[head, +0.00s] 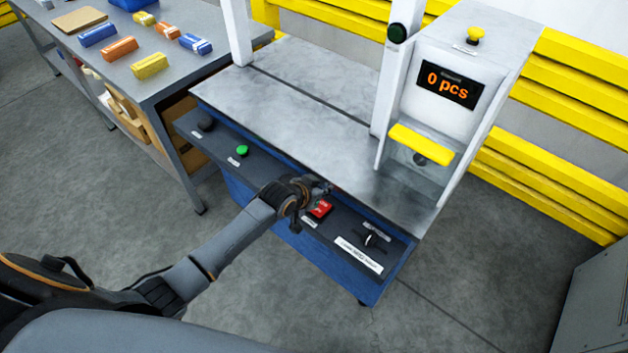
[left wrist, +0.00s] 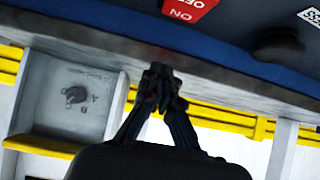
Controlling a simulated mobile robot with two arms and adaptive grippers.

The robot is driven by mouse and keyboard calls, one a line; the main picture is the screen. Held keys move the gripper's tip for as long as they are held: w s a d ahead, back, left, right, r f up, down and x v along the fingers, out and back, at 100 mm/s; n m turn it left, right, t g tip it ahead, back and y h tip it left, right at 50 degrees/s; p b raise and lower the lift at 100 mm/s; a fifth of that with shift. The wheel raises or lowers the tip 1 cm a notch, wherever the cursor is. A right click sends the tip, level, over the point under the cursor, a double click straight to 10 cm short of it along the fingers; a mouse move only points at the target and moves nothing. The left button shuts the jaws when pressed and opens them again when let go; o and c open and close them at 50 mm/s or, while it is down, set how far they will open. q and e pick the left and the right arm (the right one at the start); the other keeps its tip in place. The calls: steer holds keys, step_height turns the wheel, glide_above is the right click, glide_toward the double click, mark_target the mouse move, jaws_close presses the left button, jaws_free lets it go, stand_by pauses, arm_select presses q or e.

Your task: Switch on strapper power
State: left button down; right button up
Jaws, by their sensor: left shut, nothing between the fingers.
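The strapper (head: 300,85) has a grey metal top and a dark front control panel. A red rocker switch (head: 320,208) sits on that panel, right of the middle. I cannot tell which side is pressed. My left gripper (head: 326,188) is shut and empty, just behind the switch near the edge of the metal top. In the left wrist view its fingertips (left wrist: 160,72) are together and apart from the switch. My right gripper is not in view.
The panel also has a green button (head: 242,151), a dark knob (head: 206,124) and a rotary selector (head: 371,239). A counter housing (head: 448,85) reading 0 pcs, with a yellow flap, stands at right. A table (head: 170,80) with small boxes stands at left. Yellow barriers run behind.

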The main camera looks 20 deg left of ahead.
arm_select(q)
steer(key=w+r+v, duration=0.1)
steer(key=v, duration=0.7)
steer(key=shift+r+b, duration=0.3)
steer(key=shift+b, duration=0.05)
steer(key=shift+d, duration=0.15)
